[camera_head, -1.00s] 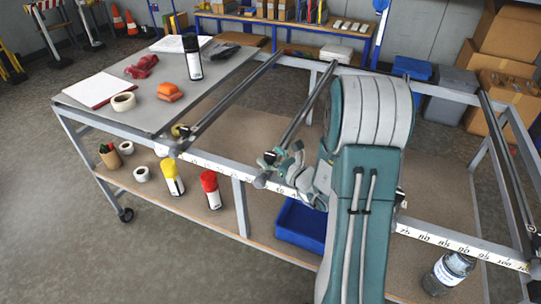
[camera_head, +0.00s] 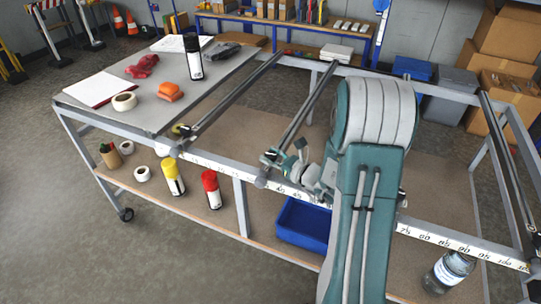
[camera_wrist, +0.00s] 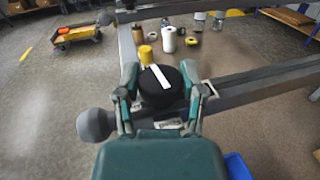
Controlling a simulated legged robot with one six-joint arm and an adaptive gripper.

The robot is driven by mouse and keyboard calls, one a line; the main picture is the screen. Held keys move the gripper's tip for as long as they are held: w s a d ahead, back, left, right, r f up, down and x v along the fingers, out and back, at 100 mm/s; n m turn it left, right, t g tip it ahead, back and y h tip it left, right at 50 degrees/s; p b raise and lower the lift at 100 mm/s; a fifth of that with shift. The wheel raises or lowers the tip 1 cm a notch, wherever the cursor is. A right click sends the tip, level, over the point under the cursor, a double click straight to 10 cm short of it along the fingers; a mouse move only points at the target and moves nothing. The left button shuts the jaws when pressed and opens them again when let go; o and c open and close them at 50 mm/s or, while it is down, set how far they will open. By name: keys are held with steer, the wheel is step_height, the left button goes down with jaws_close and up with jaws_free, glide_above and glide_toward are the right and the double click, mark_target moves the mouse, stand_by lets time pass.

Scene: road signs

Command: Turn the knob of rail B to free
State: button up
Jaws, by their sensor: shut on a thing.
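A round black knob (camera_wrist: 158,88) with a white stripe sits between the two fingers of my gripper (camera_wrist: 160,82) in the wrist view. The fingers are shut on it from both sides. The stripe slants from upper left to lower right. The knob sits at the near end of the middle dark rail (camera_head: 305,105), beside the scale bar (camera_head: 225,170). In the head view my gripper (camera_head: 283,160) is at this rail end, and it largely hides the knob. No rail letter or free mark is readable.
A grey ball end (camera_wrist: 95,124) sticks out left of the knob. Other rails lie to the left (camera_head: 230,100) and right (camera_head: 510,150). A blue bin (camera_head: 303,222) and spray cans (camera_head: 211,188) stand on the lower shelf. A grey tabletop (camera_head: 100,75) is at left.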

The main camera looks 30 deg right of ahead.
steer(key=n+g+y, duration=0.7)
steer(key=y, duration=0.1)
steer(key=n+g+y, duration=0.1)
steer(key=n+g, duration=0.2)
steer(key=g, duration=0.1)
steer(key=n+g+y, duration=0.1)
steer(key=n+g, duration=0.2)
steer(key=g, duration=0.2)
steer(key=shift+y, duration=0.3)
steer(key=shift+g, duration=0.4)
steer(key=o, duration=1.2)
steer(key=shift+d, duration=0.1)
steer(key=shift+c, duration=0.2)
steer(key=shift+t, duration=0.4)
